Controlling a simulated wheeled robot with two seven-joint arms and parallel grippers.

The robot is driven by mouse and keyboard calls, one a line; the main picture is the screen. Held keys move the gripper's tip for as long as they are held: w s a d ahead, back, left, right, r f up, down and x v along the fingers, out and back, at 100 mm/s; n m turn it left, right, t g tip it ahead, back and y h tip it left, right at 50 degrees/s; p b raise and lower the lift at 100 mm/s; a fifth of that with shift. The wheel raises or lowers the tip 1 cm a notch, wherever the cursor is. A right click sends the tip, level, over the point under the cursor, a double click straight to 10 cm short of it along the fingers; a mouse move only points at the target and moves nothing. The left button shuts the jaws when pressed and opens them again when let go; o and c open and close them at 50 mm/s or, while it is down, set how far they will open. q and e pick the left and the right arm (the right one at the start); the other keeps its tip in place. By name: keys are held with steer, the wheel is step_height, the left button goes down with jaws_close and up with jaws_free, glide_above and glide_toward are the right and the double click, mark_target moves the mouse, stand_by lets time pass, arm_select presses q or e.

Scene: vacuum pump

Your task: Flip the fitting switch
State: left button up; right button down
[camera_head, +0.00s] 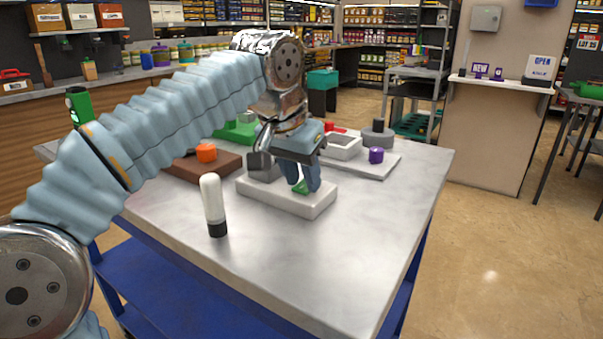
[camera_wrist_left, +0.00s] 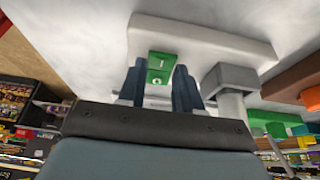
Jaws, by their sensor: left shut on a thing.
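The fitting switch is a green rocker (camera_head: 300,187) on a white base block (camera_head: 315,207) near the middle of the table. Part of the switch is hidden by the fingers in the head view. A grey fitting part (camera_wrist_left: 230,78) stands beside the gripper on the same block. My right gripper is not in view.
A white bottle with a black end (camera_head: 213,205) stands in front of the block. A brown board with an orange knob (camera_head: 206,152) is behind left. A grey tray with a purple knob (camera_head: 376,155) is behind right. The table's front right is clear.

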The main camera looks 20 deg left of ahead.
arm_select(q)
steer(key=shift+w+r+g, duration=0.15)
steer(key=shift+w+g, duration=0.2)
steer(key=shift+g, duration=1.05)
steer(key=o, duration=1)
steer(key=shift+o, duration=0.2)
